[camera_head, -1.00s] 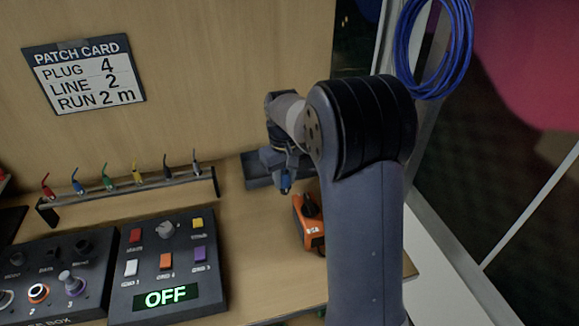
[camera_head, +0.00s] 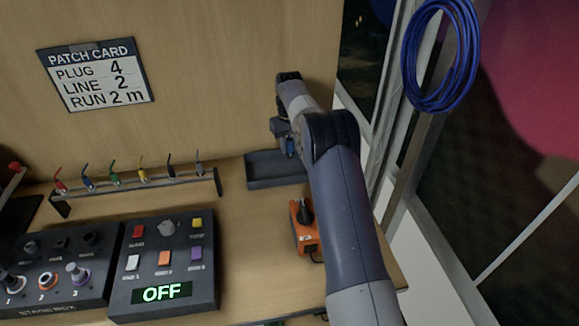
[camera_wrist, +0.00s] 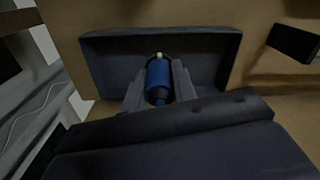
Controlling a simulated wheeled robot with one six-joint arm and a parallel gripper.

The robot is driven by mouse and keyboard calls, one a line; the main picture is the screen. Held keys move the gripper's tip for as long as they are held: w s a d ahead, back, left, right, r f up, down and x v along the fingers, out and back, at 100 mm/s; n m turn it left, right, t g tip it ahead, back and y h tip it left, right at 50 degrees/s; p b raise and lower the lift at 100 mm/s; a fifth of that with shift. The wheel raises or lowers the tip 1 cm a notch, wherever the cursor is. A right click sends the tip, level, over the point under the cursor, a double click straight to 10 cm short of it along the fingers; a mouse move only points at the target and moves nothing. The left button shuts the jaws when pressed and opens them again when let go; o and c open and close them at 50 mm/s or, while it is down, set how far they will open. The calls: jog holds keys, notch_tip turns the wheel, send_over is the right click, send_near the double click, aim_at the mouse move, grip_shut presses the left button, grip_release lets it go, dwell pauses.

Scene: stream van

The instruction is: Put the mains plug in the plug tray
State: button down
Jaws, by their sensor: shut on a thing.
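My gripper (camera_head: 288,149) is shut on the mains plug, a blue cylinder with dark ends. The plug (camera_wrist: 158,80) shows between the two grey fingers in the wrist view, and only as a small blue patch in the head view (camera_head: 291,146). The plug tray (camera_head: 262,184) is a dark, shallow, open box at the back of the bench, against the wooden wall. In the wrist view the tray (camera_wrist: 108,72) lies behind the plug and looks empty where it shows. The gripper is over the right part of the tray; the height gap cannot be told.
An orange box (camera_head: 306,241) with a black knob-like part stands in front of the tray. A rack (camera_head: 140,188) of coloured plugs stands to the left. A control panel showing OFF (camera_head: 165,293) and a stage box (camera_head: 55,277) are at front left. Blue cable (camera_head: 409,62) hangs at right.

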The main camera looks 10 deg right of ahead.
notch_tip(320, 180, down, 9)
jog(key=shift+r+p, duration=0.1)
jog(key=shift+p, duration=0.8)
jog(key=c, duration=1.1)
grip_release()
jog(key=shift+c, duration=0.2)
notch_tip(320, 180, up, 12)
jog(key=shift+b, duration=0.95)
